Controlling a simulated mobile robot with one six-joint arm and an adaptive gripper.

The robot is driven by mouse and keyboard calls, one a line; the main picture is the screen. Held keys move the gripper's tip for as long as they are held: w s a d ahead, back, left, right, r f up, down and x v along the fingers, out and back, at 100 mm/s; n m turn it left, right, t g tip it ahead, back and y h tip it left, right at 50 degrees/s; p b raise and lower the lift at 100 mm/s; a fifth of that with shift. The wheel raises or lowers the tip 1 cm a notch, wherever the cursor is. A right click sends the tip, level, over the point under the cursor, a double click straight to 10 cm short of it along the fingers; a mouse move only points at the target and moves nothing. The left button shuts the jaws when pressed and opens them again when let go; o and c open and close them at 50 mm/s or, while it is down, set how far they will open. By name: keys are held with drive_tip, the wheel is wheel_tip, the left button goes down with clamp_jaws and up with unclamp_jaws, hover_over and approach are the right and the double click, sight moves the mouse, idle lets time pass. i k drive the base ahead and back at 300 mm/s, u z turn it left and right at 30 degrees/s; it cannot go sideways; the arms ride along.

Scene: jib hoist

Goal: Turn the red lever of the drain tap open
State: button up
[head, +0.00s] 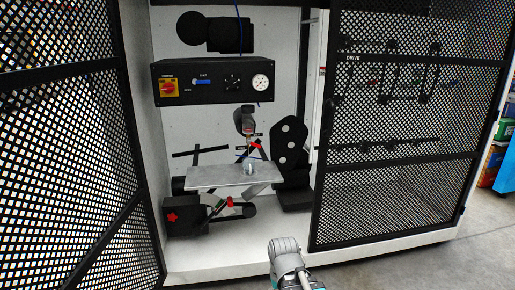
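A small red lever (230,202) shows low in the cabinet, just under the front of a grey metal plate, beside dark and shiny parts. A second small red part (256,145) sits above the plate, under a dark grey fitting (245,120). I cannot tell for certain which red part belongs to the drain tap, nor how far it is turned. A grey joint of my arm shows at the bottom centre, in front of the cabinet. I cannot make out my gripper or its fingers in the head view.
The cabinet stands open between a mesh door (65,150) at left and a mesh panel (405,150) at right. A black control box (213,82) hangs above the grey plate (218,175). A black holed bracket (288,150) stands right of the plate. The cabinet floor in front is clear.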

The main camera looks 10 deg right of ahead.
sight(249, 141)
drive_tip(key=z, duration=0.15)
drive_tip(key=i, duration=1.05)
drive_tip(key=z, duration=0.4)
